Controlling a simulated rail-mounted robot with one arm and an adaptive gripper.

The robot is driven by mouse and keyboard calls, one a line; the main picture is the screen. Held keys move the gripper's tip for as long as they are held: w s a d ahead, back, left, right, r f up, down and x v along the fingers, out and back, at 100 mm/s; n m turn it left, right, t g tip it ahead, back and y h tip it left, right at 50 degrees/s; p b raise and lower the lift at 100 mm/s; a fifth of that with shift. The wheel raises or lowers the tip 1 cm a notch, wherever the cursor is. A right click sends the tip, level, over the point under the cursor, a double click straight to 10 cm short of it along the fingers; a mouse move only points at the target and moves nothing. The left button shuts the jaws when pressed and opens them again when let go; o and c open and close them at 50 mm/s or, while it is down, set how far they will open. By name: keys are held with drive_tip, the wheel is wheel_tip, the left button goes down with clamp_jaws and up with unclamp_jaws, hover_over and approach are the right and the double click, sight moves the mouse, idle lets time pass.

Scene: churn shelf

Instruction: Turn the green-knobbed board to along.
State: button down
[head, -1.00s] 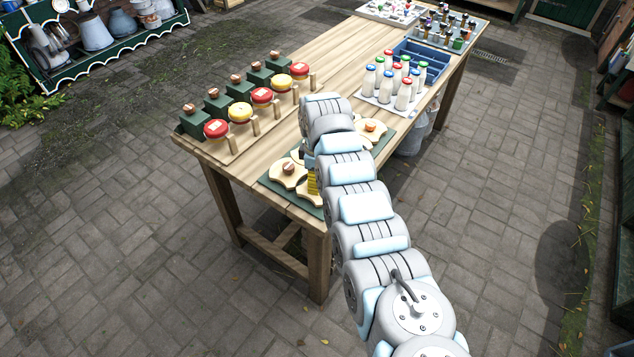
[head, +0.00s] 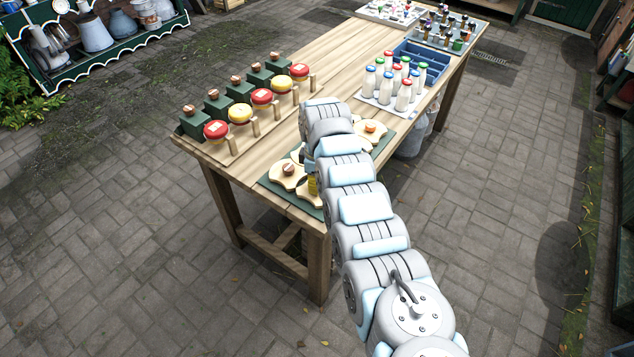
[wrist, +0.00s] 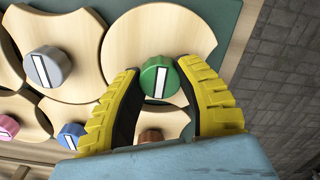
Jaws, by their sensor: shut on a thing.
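The green knob (wrist: 160,79) with a white bar sits on a pale wooden board (wrist: 160,35) with curved edges, in the wrist view. The white bar runs nearly up and down in that picture. My gripper (wrist: 158,72) has its yellow-and-black fingers on either side of the green knob and is shut on it. In the head view my arm hides the green knob and most of my gripper; only a bit of a yellow finger (head: 312,186) shows beside the arm.
Close by in the wrist view are boards with a grey knob (wrist: 47,67), a blue knob (wrist: 72,135), a pink knob (wrist: 7,128) and a brown knob (wrist: 150,136). They lie on a green panel (wrist: 222,15). Milk bottles (head: 387,87) stand farther along the table.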

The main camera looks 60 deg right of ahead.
drive_tip(key=shift+m, duration=0.3)
drive_tip(key=m+p, duration=0.1)
drive_tip(key=m, duration=0.2)
drive_tip(key=shift+r+p, duration=0.1)
drive_tip(key=shift+p, duration=0.3)
drive_tip(key=m, duration=0.4)
drive_tip(key=shift+f, duration=0.2)
drive_tip(key=m+b, duration=0.2)
drive_tip(key=m, duration=0.3)
drive_tip(key=shift+f, duration=0.15)
drive_tip(key=m+b, duration=0.3)
drive_tip(key=m, duration=0.2)
drive_tip(key=shift+b, duration=0.3)
drive_tip(key=c, duration=0.6)
unclamp_jaws()
drive_tip(key=shift+r, duration=0.2)
